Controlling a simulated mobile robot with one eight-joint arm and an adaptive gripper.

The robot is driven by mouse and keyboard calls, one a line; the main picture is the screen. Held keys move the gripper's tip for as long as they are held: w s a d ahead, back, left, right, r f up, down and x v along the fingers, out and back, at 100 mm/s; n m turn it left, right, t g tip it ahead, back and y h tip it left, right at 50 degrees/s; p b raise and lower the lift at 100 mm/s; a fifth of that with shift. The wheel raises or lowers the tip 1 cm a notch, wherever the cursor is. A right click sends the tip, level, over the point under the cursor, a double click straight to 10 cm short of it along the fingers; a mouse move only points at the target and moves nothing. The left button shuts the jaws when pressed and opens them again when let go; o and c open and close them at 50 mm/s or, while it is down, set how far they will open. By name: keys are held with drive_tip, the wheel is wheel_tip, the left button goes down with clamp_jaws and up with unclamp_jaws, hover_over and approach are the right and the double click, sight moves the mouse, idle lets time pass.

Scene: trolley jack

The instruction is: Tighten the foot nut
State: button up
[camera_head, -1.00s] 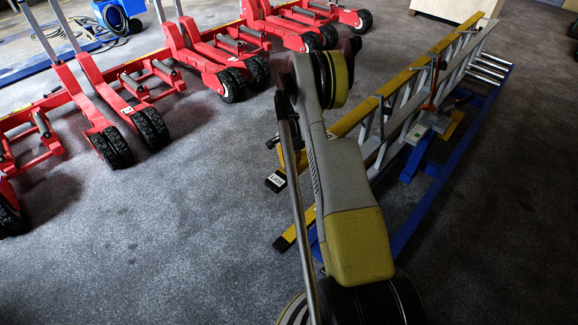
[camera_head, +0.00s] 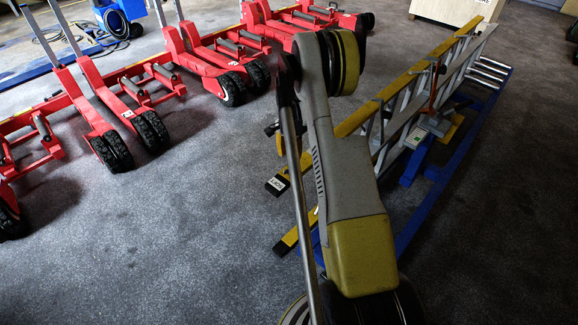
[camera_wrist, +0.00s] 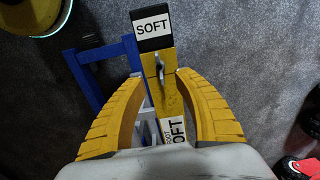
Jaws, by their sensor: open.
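In the wrist view, the foot nut (camera_wrist: 159,66) is a small grey metal piece, seemingly winged, on a yellow ladder rail. Beyond it is a black ladder foot (camera_wrist: 152,28) with a white "SOFT" label. My gripper (camera_wrist: 158,79) is open, its yellow ribbed fingers on either side of the rail. The nut shows between the fingertips or just past them; I see no contact. In the head view, the ladder (camera_head: 400,85) lies lengthwise, with a labelled foot (camera_head: 277,185) at its near end.
A blue frame (camera_head: 440,180) supports the ladder; part of it (camera_wrist: 85,75) is close left of the rail in the wrist view. Red wheeled jacks (camera_head: 215,60) stand at left and back. Grey floor (camera_head: 180,240) between them and the ladder is clear.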

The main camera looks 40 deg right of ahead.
sight(289, 170)
drive_tip(key=shift+r, duration=2.35)
